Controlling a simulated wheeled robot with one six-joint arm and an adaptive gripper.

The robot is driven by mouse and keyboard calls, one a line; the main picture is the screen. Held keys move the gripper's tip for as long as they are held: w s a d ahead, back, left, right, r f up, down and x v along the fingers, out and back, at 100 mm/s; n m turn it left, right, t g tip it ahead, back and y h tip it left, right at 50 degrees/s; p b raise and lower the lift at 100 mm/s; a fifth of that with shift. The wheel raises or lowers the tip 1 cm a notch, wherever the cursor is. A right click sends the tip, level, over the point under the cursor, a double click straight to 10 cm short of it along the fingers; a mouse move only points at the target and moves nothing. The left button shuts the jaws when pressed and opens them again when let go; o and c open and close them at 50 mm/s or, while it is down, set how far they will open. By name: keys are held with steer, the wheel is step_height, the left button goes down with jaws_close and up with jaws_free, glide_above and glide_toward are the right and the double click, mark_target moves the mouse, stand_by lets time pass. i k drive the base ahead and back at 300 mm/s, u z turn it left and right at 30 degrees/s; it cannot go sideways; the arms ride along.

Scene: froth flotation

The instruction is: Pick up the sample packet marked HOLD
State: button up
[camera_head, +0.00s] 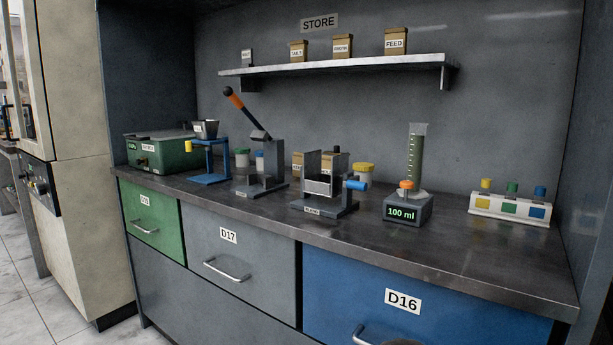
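I cannot read the word HOLD on any packet. Brown packets stand upright on the wall shelf: one that seems marked TAILS (299,51), one that seems marked FROTH (342,46) and one marked FEED (396,41). A smaller dark item (247,58) at the shelf's left end has a white label too small to read surely. On the counter, brown packets (297,163) with labels partly hidden stand behind the clamp-like device. My gripper is not clearly in view; a small dark shape at the bottom edge is unclear.
The shelf (335,67) hangs under a STORE sign. Drawers are shut below.

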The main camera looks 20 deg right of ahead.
mark_target(326, 160)
steer(key=u, duration=0.1)
steer(key=k, duration=0.3)
steer(key=u, duration=1.35)
steer(key=i, duration=1.7)
steer(key=z, duration=0.3)
steer(key=i, duration=1.15)
steer(key=z, duration=0.9)
